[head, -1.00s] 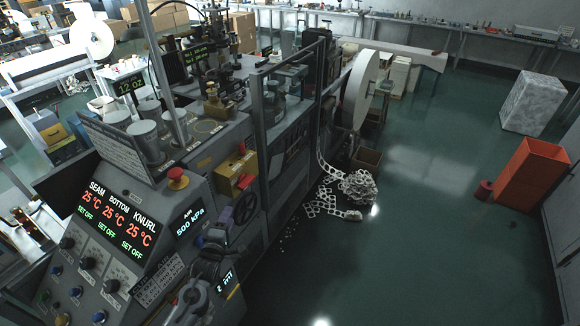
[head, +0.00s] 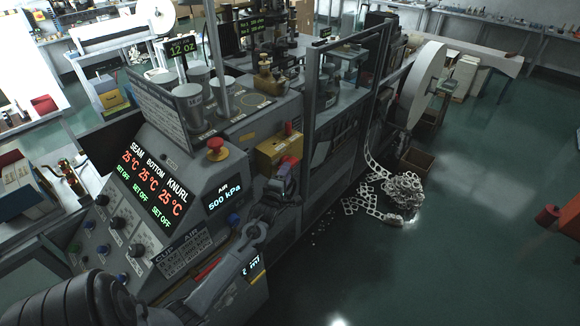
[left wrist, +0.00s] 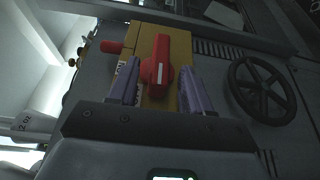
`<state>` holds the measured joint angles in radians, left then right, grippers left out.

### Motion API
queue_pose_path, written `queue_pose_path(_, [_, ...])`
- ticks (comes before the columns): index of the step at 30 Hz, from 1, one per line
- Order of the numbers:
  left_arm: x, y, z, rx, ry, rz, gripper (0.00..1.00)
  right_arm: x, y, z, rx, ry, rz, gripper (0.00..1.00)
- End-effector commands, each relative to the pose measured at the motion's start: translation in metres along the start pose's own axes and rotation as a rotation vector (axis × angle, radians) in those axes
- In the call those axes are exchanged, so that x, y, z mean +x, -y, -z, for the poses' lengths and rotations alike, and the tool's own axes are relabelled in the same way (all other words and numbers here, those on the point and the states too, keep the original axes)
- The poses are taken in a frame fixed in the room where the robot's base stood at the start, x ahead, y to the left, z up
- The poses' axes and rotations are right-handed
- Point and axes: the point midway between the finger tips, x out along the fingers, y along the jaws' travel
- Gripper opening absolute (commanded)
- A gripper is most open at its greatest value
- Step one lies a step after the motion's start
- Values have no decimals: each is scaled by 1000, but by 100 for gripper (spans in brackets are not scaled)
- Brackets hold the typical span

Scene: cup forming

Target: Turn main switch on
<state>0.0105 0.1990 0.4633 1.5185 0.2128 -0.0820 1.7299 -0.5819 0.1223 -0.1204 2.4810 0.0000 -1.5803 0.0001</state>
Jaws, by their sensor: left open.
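The main switch, a red rotary handle (left wrist: 160,66) with a white line, sits on a yellow box (left wrist: 146,36) on the machine's side. The handle points roughly along the box's length in the left wrist view. My left gripper (left wrist: 160,72) is open, with a purple finger on each side of the handle; I cannot tell whether they touch it. In the head view the left gripper (head: 286,170) is at the front of the yellow box (head: 270,150) and partly covers the switch. My right gripper is not in view.
A black handwheel (left wrist: 258,90) is right of the gripper. The control panel has a red emergency button (head: 216,149), lit displays and several knobs. Punched scrap (head: 402,190) lies on the floor.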

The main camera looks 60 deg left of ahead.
Motion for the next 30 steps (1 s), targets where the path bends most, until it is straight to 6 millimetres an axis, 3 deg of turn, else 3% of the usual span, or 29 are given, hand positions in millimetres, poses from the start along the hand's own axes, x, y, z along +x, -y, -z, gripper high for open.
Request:
queue_pose_path(3, [20, 0, 0, 1, 1, -1, 49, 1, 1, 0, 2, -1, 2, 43])
queue_pose_path(9, [41, 0, -1, 0, 1, 0, 49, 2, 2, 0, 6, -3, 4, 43])
queue_pose_path(23, [50, 0, 0, 0, 1, 1, 49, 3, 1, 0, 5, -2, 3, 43])
queue_pose_path(30, [50, 0, 0, 0, 0, 1, 14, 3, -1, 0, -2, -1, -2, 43])
